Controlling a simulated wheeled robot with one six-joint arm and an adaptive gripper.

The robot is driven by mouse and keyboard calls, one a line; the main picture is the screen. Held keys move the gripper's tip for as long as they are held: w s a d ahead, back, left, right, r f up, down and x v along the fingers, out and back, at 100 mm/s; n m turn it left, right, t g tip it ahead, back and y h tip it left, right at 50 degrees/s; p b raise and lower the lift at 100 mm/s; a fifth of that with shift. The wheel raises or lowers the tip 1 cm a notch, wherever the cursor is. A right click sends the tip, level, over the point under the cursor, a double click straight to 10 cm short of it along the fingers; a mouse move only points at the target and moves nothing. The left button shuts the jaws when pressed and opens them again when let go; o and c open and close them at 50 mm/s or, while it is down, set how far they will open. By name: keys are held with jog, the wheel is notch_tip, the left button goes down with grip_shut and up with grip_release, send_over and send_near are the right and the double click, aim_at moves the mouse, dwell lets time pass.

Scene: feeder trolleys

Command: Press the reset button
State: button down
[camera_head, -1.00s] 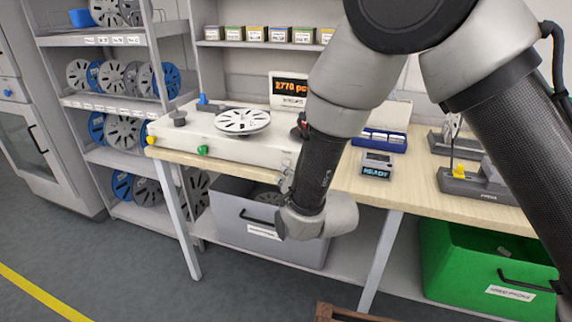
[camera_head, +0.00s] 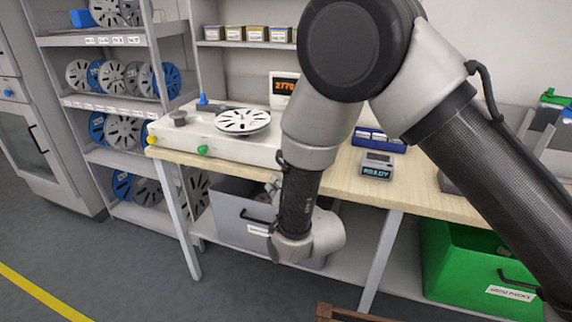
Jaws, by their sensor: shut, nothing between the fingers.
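A white reel counter (camera_head: 240,150) stands on the left of the wooden bench, with a slotted white reel (camera_head: 243,121) on top. A green button (camera_head: 203,149) sits on its front face, and a yellow button (camera_head: 152,140) is at its left end. I cannot read which one is the reset button. My gripper (camera_head: 272,187) shows only in part, small and grey, beside my wrist and below the counter's front edge. It is shut and empty, to the right of and lower than the green button, apart from it. My arm hides the counter's right end.
An orange-lit display (camera_head: 284,87) stands behind the counter, partly hidden. A small device reading READY (camera_head: 377,165) lies on the bench at right. A grey bin (camera_head: 232,222) and a green bin (camera_head: 455,255) are below. A reel rack (camera_head: 115,100) stands at left.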

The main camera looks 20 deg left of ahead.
jog(key=shift+w+d, duration=0.2)
jog(key=shift+w, duration=2.35)
jog(key=shift+w, duration=0.1)
jog(key=shift+w, duration=0.35)
jog(key=shift+w+d, duration=0.1)
jog(key=shift+w, duration=0.35)
jog(key=shift+s, duration=0.9)
jog(key=s, duration=0.5)
jog(key=shift+a, duration=0.25)
